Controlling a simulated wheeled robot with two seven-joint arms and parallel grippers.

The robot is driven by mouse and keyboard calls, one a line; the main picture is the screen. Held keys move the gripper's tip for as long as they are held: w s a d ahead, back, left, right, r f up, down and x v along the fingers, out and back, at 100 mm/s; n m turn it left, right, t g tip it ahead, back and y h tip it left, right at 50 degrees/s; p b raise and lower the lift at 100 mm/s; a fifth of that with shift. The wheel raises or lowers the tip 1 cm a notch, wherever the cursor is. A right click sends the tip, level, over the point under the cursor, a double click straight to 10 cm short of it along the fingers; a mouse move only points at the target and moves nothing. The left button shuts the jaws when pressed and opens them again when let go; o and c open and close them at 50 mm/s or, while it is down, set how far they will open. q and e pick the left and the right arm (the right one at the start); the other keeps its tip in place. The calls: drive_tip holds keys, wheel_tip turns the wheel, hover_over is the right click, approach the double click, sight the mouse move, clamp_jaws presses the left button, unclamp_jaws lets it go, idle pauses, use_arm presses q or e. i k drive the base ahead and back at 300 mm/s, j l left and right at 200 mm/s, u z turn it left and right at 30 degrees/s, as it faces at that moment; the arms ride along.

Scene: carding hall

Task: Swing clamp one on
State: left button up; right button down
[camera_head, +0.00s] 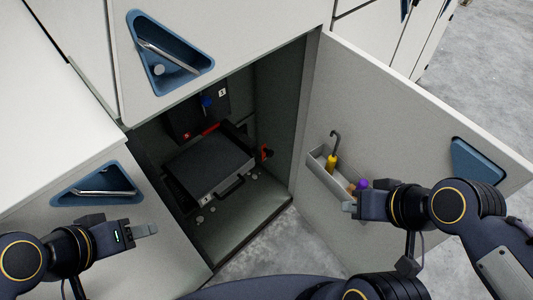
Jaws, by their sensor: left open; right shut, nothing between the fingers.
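An open cabinet (240,228) holds a dark grey box-like unit (210,160) with a black handle on its front edge. A red-and-black part (265,153), possibly a clamp, is at the unit's right side. A red piece (210,129) shows behind the unit, below a blue knob (206,102). I cannot tell which part is clamp one or how it is set. My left gripper (148,229) is open, outside the cabinet at the lower left, apart from these parts. My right gripper (348,207) is shut and empty in front of the door's tray.
The cabinet door (400,110) stands open to the right. Its tray (322,165) holds a yellow-handled hook tool (331,160) and a purple-topped item (362,184). Blue recessed handles (165,82) are on neighbouring panels. Grey floor (290,240) shows between cabinet and door.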

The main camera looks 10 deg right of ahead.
sight(267, 155)
drive_tip(key=l+z, duration=0.2)
drive_tip(key=z, duration=0.15)
drive_tip(key=k+l+z, duration=0.1)
drive_tip(key=l+z, duration=0.35)
drive_tip(key=z, duration=0.25)
